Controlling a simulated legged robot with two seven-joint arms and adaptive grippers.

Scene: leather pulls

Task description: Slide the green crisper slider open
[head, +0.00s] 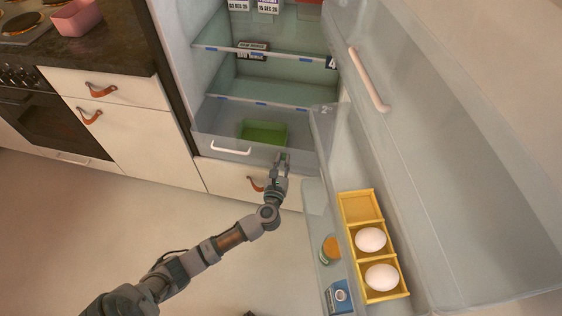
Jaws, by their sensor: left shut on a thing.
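The clear crisper drawer (215,122) sits at the bottom of the open fridge, with a white handle (231,150) on its front. A green bin-like piece (264,132) shows in or through it. My left gripper (282,158) is at the right part of the drawer front, just below and right of the green piece. Its fingers are shut on a small part there, at the place of the green crisper slider; the fingers mostly hide it. My right gripper is not in view.
The fridge door (450,150) stands open on the right, with a pink handle (368,80). Its shelf holds a yellow egg tray (360,207) with two eggs, a jar (330,250) and a blue box (339,297). White cabinets (150,140) stand left.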

